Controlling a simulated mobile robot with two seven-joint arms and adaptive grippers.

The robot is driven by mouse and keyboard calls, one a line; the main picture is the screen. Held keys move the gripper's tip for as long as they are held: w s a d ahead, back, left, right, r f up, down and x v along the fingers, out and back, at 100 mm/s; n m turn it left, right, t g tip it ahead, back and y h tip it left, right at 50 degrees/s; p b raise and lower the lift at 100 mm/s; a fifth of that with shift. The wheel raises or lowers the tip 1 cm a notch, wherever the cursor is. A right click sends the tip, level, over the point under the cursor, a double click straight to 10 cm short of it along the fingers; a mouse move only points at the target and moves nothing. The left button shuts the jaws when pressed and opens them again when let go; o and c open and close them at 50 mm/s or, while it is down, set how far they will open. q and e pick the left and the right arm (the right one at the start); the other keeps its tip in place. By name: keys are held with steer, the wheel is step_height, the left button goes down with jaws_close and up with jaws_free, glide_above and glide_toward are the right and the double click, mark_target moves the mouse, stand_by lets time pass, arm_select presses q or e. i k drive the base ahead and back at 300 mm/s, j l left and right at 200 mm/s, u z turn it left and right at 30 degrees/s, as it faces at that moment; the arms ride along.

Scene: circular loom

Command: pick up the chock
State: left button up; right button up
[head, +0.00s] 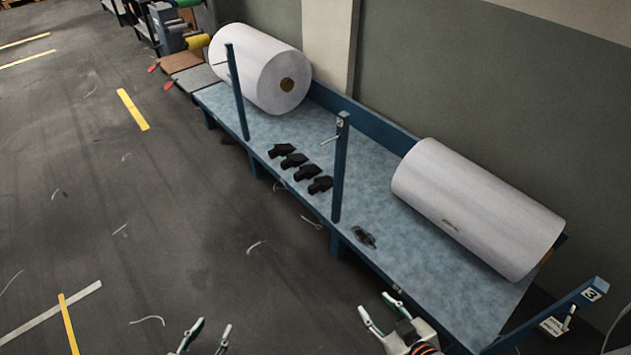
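Several black wedge-like blocks (307,172), which look like chocks, lie in a row on the blue bench top, left of the middle post. A separate small dark object (364,237) lies right of that post near the bench's front edge; I cannot tell whether it is a chock. My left gripper (213,327) is at the bottom edge over the floor, fingers apart and empty. My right gripper (375,304) is at the bottom by the bench's front edge, fingers apart and empty. Both are clear of the blocks and the dark object.
Two large white rolls, one at the back left (258,68) and one at the right (478,207), rest on the bench (375,196). Blue posts (340,170) rise along its front edge. The grey floor (150,225) at left is open, with scattered pale strands.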

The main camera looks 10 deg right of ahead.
mark_target(323, 183)
steer(key=z, duration=0.45)
steer(key=i+j+z, duration=0.15)
steer(key=j+z, duration=0.2)
steer(key=z, duration=0.15)
steer(key=j+z, duration=0.85)
steer(key=j, duration=0.45)
